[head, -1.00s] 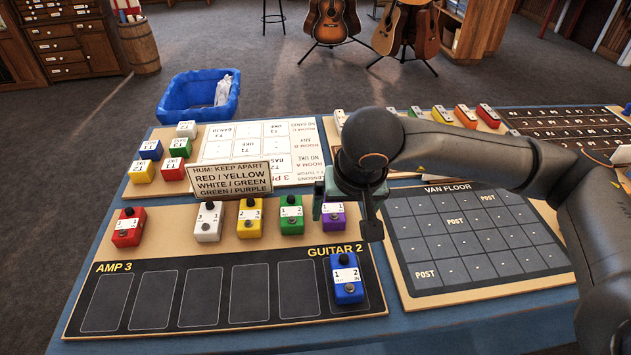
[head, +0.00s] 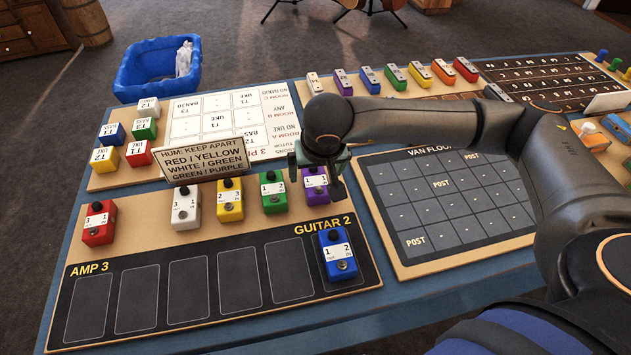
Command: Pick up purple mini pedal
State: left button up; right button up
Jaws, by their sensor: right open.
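The purple mini pedal (head: 314,187) stands at the right end of a row of pedals on the wooden board, behind the "GUITAR 2" label. Its front and white label show; my gripper partly covers its top and right side. My right gripper (head: 318,178) points down over the purple pedal, with one finger at its right side and the other near its left rear. It is open; I cannot tell whether it touches the pedal. My left gripper is not in view.
A green pedal (head: 273,192) is close on the left, then yellow (head: 230,200), white (head: 186,208) and red (head: 99,223) pedals. A blue pedal (head: 338,256) sits in the slot in front. A "HUM: KEEP APART" sign (head: 203,160) stands behind. The other slots are empty.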

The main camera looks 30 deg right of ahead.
aim_at(315, 179)
jog(key=x, duration=0.4)
grip_shut()
dwell(0.8)
